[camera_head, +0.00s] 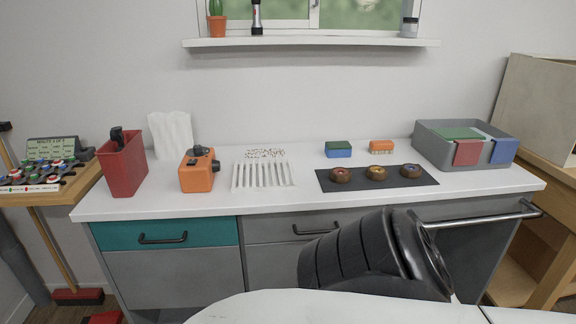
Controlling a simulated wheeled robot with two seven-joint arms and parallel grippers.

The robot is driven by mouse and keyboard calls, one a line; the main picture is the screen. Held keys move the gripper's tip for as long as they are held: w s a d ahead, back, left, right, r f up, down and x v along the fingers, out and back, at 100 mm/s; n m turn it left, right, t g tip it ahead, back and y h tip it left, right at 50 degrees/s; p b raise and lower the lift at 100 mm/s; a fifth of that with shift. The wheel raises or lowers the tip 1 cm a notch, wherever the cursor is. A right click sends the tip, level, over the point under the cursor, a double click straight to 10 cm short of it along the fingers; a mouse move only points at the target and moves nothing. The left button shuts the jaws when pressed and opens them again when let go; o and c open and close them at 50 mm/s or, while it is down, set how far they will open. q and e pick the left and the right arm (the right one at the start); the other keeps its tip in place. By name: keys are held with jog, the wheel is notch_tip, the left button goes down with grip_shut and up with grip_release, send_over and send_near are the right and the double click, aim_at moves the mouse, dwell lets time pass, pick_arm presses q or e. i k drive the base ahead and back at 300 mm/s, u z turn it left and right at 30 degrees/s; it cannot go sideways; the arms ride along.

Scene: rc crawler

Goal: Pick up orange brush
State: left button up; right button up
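The orange brush (381,146) lies on the white counter (215,205) toward the back right. Its orange body is on top and pale bristles show beneath. It sits to the right of a green and blue sponge (338,149), with a small gap between them. Neither of my grippers can be made out in the head view. Nothing touches the brush.
In front of the brush is a dark mat (325,181) with several round brown items. A grey bin (425,150) stands to its right. A white ribbed rack (263,177), orange device (197,175) and red container (123,165) stand left. A dark ribbed shape (350,255) blocks part of the cabinet front.

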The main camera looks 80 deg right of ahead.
aim_at(385, 146)
jog(key=z, duration=3.1)
